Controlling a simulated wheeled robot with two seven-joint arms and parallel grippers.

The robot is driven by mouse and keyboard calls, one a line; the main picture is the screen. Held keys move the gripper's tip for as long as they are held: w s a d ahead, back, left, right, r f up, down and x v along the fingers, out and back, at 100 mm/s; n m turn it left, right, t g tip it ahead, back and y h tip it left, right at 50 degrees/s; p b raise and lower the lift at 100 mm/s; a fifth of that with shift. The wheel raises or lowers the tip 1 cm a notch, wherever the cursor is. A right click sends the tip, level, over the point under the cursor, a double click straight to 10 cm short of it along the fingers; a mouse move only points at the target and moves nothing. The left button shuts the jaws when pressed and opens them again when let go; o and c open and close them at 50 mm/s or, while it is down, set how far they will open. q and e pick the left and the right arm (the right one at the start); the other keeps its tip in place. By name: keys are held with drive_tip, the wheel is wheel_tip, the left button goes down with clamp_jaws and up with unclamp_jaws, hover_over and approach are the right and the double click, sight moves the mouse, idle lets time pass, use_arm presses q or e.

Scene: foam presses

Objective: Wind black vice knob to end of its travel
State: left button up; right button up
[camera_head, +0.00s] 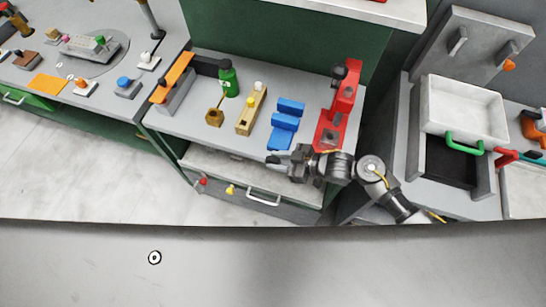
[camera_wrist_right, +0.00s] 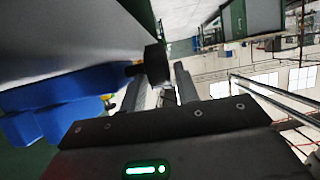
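The blue vice (camera_head: 285,122) stands on the front part of the grey bench top. Its blue body also fills the left of the right wrist view (camera_wrist_right: 60,98). The black knob (camera_wrist_right: 154,62) shows there on a short shaft beside the blue body, at the fingertips. My right gripper (camera_head: 278,159) is just in front of the vice, low at the bench's front edge. In the wrist view its two grey fingers (camera_wrist_right: 168,75) stand apart with a gap between them. The knob overlaps the left finger's tip; whether they touch is unclear. My left gripper is not in view.
A red press (camera_head: 332,125) stands close to the right of the vice. A wooden block (camera_head: 250,112), a green bottle (camera_head: 229,82) and an orange-topped fixture (camera_head: 174,78) stand to the left. A drawer with a white handle (camera_head: 263,200) lies below the bench edge.

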drive_tip(key=shift+x, duration=0.8)
drive_tip(key=shift+c, duration=0.3)
clamp_jaws()
drive_tip(key=y+b, duration=0.1)
drive_tip(key=b, duration=0.1)
drive_tip(key=y+b, duration=0.1)
drive_tip(key=b, duration=0.1)
drive_tip(key=shift+d+f+t, duration=0.1)
drive_tip(key=shift+f+t, duration=0.2)
drive_tip(key=shift+f, duration=0.1)
drive_tip(key=shift+r+y+b, duration=0.3)
drive_tip(key=shift+y+b, duration=0.05)
drive_tip(key=shift+y, duration=0.05)
drive_tip(key=shift+r, duration=0.1)
drive_tip(key=shift+o, duration=0.3)
unclamp_jaws()
drive_tip(key=shift+d, duration=0.15)
